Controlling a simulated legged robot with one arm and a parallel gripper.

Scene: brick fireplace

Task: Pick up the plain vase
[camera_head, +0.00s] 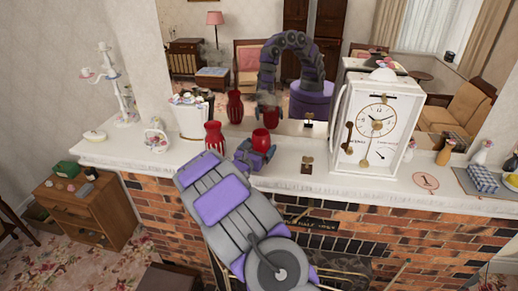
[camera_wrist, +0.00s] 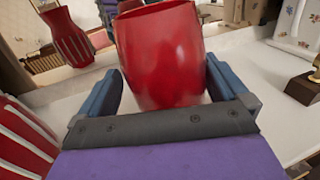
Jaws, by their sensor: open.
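The plain vase (camera_head: 261,140) is glossy red and stands upright on the white mantel shelf, left of the clock. In the wrist view the plain vase (camera_wrist: 162,50) fills the upper middle, with its top near the picture edge. My gripper (camera_head: 256,157) is at the vase's near side, and the arm hides its base in the head view. In the wrist view my gripper (camera_wrist: 160,85) is open, with one blue finger on each side of the vase. I cannot tell whether either finger touches it.
A red vase with white stripes (camera_head: 214,138) stands close on the left; it also shows at the wrist view's lower left (camera_wrist: 22,140). A mirror (camera_head: 330,75) behind reflects the vases and my arm. A white clock (camera_head: 375,127) and small brass object (camera_head: 307,165) stand right.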

